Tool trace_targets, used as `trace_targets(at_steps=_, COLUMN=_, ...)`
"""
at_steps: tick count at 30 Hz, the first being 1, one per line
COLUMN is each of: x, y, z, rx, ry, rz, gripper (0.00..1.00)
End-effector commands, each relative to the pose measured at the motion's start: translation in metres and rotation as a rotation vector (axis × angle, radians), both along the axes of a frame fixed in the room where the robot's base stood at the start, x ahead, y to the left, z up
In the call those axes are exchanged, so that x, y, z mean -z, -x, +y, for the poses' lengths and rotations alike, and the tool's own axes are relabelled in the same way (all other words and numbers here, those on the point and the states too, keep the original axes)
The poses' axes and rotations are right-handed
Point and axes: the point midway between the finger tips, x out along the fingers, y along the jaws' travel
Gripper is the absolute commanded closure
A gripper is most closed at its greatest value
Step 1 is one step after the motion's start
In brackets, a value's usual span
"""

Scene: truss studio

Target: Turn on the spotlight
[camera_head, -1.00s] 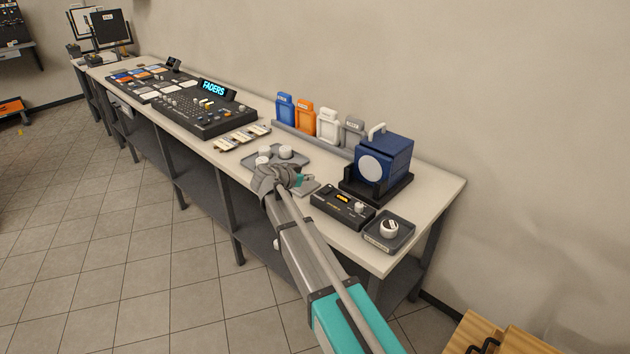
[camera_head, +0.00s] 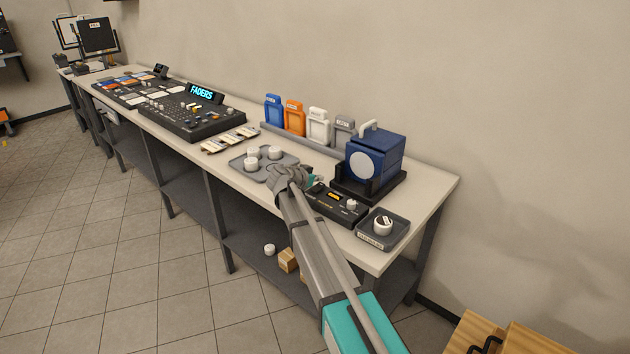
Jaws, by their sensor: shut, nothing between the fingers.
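The spotlight (camera_head: 374,159) is a dark blue box with a pale round lens and a white handle. It sits in a black cradle (camera_head: 369,189) near the right end of the bench; its lens looks unlit. My gripper (camera_head: 309,180) is shut and empty at the left end of this control box. My wrist hides part of the fingers, and I cannot tell whether they touch the box.
A grey tray (camera_head: 383,243) with a white-and-black knob stands right of the control box. Another tray (camera_head: 244,162) with white round pieces is to the left. Coloured holders (camera_head: 294,117) line the wall. A mixing console (camera_head: 200,118) with a "FADERS" screen stands farther left.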

Motion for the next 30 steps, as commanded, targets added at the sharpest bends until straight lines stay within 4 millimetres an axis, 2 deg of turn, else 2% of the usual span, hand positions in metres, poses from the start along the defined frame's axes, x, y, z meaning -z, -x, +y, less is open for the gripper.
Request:
trace_targets(at_steps=1, x=0.007, y=-0.001, z=-0.001, rx=0.0, ry=0.0, rz=0.0, gripper=1.0)
trace_targets(at_steps=9, x=0.016, y=-0.004, z=-0.003, rx=0.0, ry=0.0, rz=0.0, gripper=1.0)
trace_targets(at_steps=23, x=0.016, y=-0.004, z=-0.004, rx=0.0, ry=0.0, rz=0.0, gripper=1.0)
trace_targets(at_steps=30, x=0.017, y=-0.004, z=0.006, rx=-0.011, ry=-0.02, rz=0.02, gripper=1.0)
